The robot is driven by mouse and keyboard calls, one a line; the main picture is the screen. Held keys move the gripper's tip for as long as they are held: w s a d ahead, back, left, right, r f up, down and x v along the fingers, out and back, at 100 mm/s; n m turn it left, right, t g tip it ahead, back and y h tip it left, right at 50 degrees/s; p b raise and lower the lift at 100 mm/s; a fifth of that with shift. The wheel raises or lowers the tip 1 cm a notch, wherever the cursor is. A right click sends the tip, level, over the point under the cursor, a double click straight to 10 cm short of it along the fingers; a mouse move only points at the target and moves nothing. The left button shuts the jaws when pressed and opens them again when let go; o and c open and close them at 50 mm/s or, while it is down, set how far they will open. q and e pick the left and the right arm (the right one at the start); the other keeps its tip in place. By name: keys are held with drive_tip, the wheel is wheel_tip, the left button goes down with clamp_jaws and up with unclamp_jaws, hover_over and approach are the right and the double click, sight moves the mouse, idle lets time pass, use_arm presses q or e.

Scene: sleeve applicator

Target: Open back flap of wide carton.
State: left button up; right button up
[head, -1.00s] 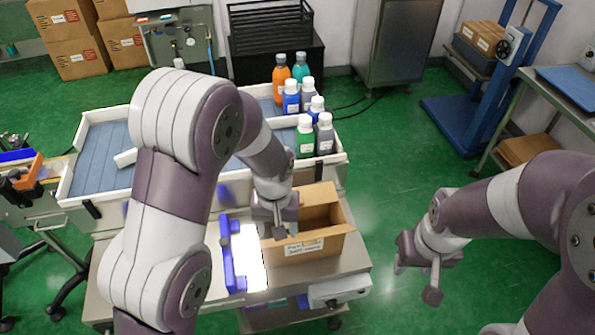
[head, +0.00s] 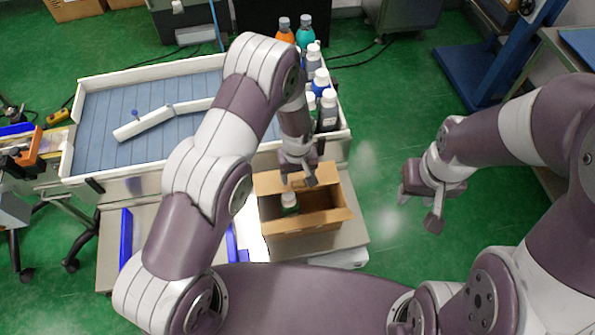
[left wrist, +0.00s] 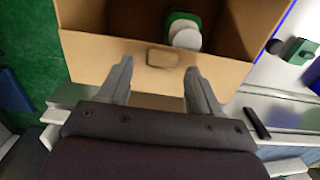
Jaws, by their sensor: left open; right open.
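The open-topped brown carton (head: 306,222) stands on the station's front table. A bottle with a white cap and green body (head: 289,203) is inside; it also shows in the left wrist view (left wrist: 185,32). My left gripper (head: 300,180) is at the carton's back side. In the left wrist view the left gripper (left wrist: 157,72) is open, its two fingers pointing at the back flap (left wrist: 125,62), which has a small brown patch near its inner edge. Whether the fingers touch the flap is unclear. My right gripper (head: 424,208) is open and empty, right of the carton.
A blue-slatted tray (head: 95,130) with white walls lies behind, holding a bent white guide rail (head: 160,118). Several bottles (head: 321,82) stand at its right end. A blue fixture (head: 231,243) is left of the carton. Open green floor lies to the right.

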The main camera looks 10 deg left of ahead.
use_arm(q)
drive_tip(key=shift+f, duration=0.25)
drive_tip(key=shift+s+f, duration=0.1)
drive_tip(key=shift+s, duration=0.1)
use_arm(e)
drive_tip(key=shift+s+r, duration=0.2)
drive_tip(key=shift+s, duration=0.1)
use_arm(q)
drive_tip(key=shift+w, duration=0.1)
clamp_jaws()
drive_tip(key=shift+w+a+g, duration=0.1)
drive_tip(key=shift+w+g, duration=0.1)
drive_tip(key=shift+g, duration=0.2)
drive_tip(key=shift+w+r+g+h+b, duration=0.2)
drive_tip(key=shift+w+g+h+b, duration=0.2)
drive_tip(key=shift+g+b, duration=0.6)
drive_tip(key=shift+w+a+r+b, duration=0.1)
drive_tip(key=shift+w+r+b, duration=0.05)
drive_tip(key=shift+b, duration=0.2)
drive_tip(key=shift+r+g, duration=0.4)
drive_tip(key=shift+g, duration=0.2)
drive_tip(key=shift+r, duration=0.1)
use_arm(e)
wheel_tip(320, 180, down, 3)
drive_tip(key=shift+w, duration=0.1)
